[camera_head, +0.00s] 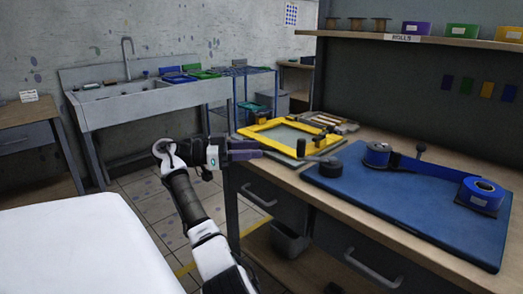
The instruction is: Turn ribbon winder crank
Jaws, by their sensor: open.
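A black disc-shaped hub (330,167) sits at the left edge of a blue board on the workbench. An arm runs left from it to an upright black handle (301,148), which looks like the winder crank. Blue ribbon (425,167) stretches from a dark spool (377,154) to a blue roll (480,195) at the right of the board. My gripper (258,150) is left of the crank handle, apart from it, pointing right over the bench's left edge. Its jaws are open and hold nothing visible; the gap between the fingers is hard to see.
A yellow frame (290,133) lies on the bench just behind my gripper. The blue board (400,205) fills the bench front. A shelf (420,40) with rolls and boxes hangs above. A white surface (75,250) is at the lower left, with floor between.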

